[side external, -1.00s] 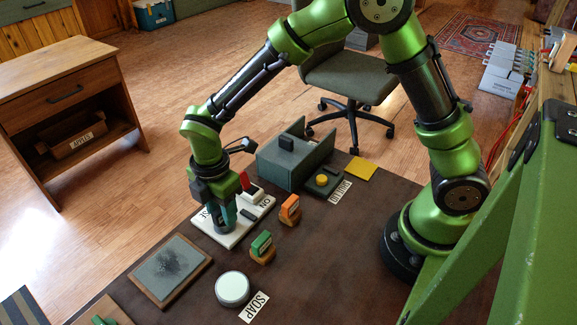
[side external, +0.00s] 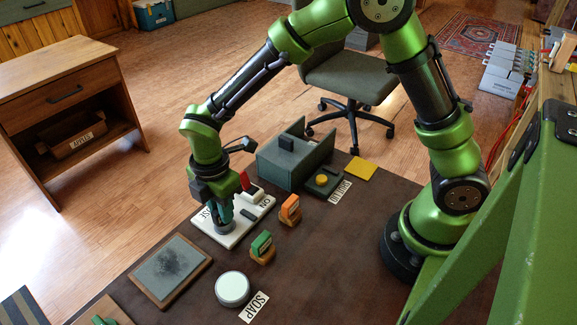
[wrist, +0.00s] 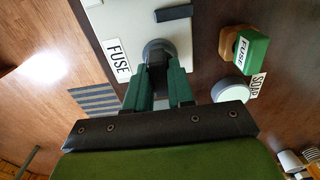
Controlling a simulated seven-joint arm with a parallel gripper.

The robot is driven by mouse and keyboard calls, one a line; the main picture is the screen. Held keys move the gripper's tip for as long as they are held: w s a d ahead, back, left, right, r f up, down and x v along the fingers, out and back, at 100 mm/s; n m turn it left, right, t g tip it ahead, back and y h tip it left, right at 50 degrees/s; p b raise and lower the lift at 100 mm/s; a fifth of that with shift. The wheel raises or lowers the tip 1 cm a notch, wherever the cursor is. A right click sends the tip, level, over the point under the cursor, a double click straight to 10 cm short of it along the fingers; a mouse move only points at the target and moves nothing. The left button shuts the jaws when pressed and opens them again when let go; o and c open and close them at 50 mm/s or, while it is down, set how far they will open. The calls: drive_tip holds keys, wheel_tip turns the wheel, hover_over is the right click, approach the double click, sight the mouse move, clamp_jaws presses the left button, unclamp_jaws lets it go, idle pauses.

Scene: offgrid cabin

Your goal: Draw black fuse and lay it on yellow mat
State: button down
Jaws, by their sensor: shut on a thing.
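My gripper (side external: 223,222) points straight down over a white board (side external: 233,241) with a FUSE label. In the wrist view its two teal fingers (wrist: 160,75) are shut on the black fuse (wrist: 158,48), a dark round piece on the board (wrist: 108,22). The fuse appears still seated there; the fingers hide much of it. The yellow mat (side external: 361,169) lies flat and bare at the table's far edge, to the right of the grey-green box.
The board also carries a red lever (side external: 244,181) by an ON label. An orange block (side external: 290,208) and a green block (side external: 262,244) stand on wooden bases beside it.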

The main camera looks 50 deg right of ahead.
drive_tip(key=shift+r, duration=0.6)
drive_tip(key=shift+r, duration=1.3)
